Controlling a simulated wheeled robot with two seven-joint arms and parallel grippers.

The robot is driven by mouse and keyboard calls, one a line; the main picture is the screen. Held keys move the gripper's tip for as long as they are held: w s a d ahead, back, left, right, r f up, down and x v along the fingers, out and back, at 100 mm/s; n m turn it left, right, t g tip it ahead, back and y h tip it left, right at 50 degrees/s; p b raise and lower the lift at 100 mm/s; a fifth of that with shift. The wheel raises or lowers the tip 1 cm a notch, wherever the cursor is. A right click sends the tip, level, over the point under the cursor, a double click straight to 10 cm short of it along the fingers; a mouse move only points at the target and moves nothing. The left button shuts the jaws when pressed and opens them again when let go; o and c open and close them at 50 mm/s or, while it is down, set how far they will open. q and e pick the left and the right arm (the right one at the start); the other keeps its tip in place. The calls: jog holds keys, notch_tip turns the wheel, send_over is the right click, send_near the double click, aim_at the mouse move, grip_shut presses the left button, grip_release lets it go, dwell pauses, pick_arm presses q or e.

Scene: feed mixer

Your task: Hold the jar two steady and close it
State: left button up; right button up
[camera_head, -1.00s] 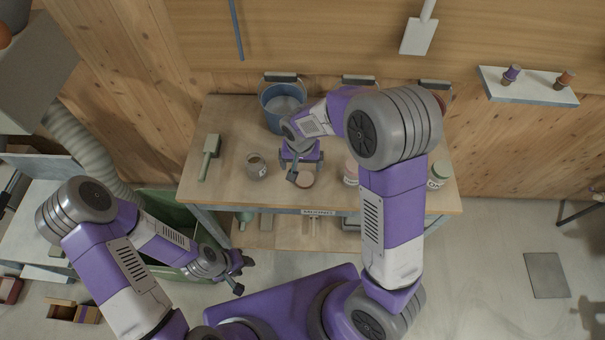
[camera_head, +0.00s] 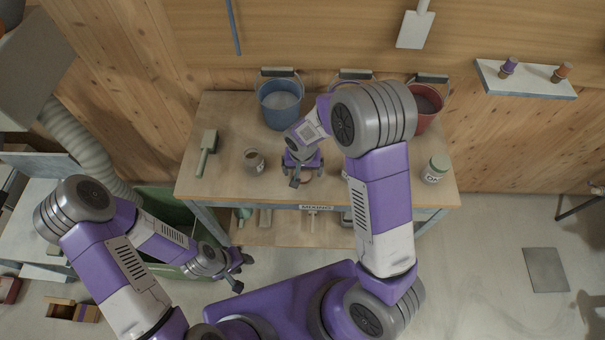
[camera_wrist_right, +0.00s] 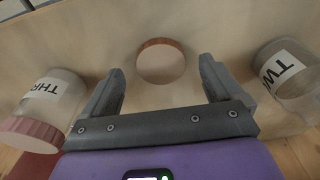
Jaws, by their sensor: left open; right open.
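Jar two (camera_wrist_right: 287,78) stands without a lid at the right in the right wrist view. In the head view it is the open jar (camera_head: 254,161) on the bench, left of my right gripper. A round lid (camera_wrist_right: 161,62) with a brownish rim lies flat on the bench in the right wrist view. In the head view the lid (camera_head: 306,178) is mostly hidden under my right gripper (camera_head: 303,167). That gripper is open and empty above the lid, its fingers to either side of it in the wrist view. My left gripper (camera_head: 238,270) is open and empty, low in front of the bench.
A pink-lidded jar (camera_wrist_right: 42,103) marked THR stands left in the wrist view. A green-lidded jar (camera_head: 435,169) stands on the bench's right side. A blue bucket (camera_head: 280,104) and a red bucket (camera_head: 425,108) are behind. A scoop (camera_head: 206,152) lies left of jar two.

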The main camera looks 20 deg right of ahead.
aim_at(302, 174)
jog(key=shift+w+f, duration=0.15)
jog(key=shift+f, duration=0.7)
jog(key=c, duration=1.1)
notch_tip(302, 174, up, 10)
jog(key=p, duration=0.1)
